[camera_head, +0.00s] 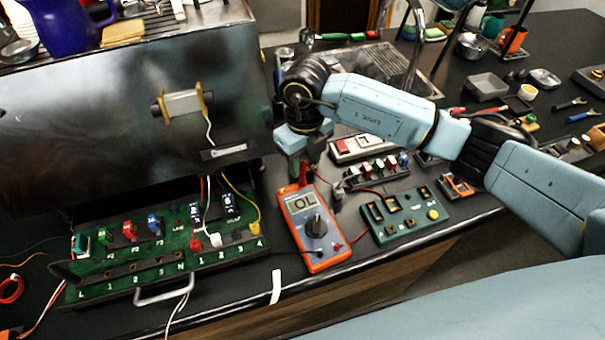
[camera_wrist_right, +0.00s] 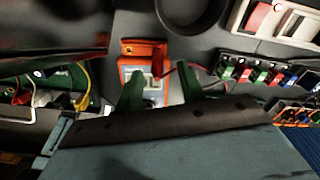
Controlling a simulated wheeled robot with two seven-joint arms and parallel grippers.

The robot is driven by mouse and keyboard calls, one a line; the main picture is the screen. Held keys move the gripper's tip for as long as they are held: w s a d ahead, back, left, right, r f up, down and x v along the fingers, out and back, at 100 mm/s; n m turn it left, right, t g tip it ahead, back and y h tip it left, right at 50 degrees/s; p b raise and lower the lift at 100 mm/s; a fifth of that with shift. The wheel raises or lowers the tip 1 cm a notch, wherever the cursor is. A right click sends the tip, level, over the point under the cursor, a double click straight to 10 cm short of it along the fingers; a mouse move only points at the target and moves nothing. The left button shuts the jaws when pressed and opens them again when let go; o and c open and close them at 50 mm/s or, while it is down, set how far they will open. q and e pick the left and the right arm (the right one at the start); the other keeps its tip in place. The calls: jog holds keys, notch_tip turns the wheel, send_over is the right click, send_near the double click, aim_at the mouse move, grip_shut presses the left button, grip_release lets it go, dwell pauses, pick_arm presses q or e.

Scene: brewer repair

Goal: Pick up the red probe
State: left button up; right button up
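The red probe (camera_head: 303,172) stands at the top end of the orange multimeter (camera_head: 313,232), whose display reads "OL". In the right wrist view the red probe (camera_wrist_right: 158,58) shows just beyond the fingertips, roughly between them. My right gripper (camera_head: 304,160) points down over the top of the multimeter. In the wrist view its two green fingers (camera_wrist_right: 158,80) are spread apart, with no object clearly held between them. In the head view the arm and gripper partly hide the probe's surroundings. My left gripper is in neither view.
A green terminal board (camera_head: 165,240) with coloured switches lies left, below a large dark metal housing (camera_head: 130,110). A green button box (camera_head: 408,214) and a row of coloured connectors (camera_head: 377,173) sit to the right. Red leads run beside the multimeter.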

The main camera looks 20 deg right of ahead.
aim_at(302, 183)
jog(key=f, duration=0.4)
jog(key=shift+w+a+f+p, duration=0.2)
jog(key=shift+f+p, duration=0.05)
jog(key=shift+p, duration=0.05)
grip_shut()
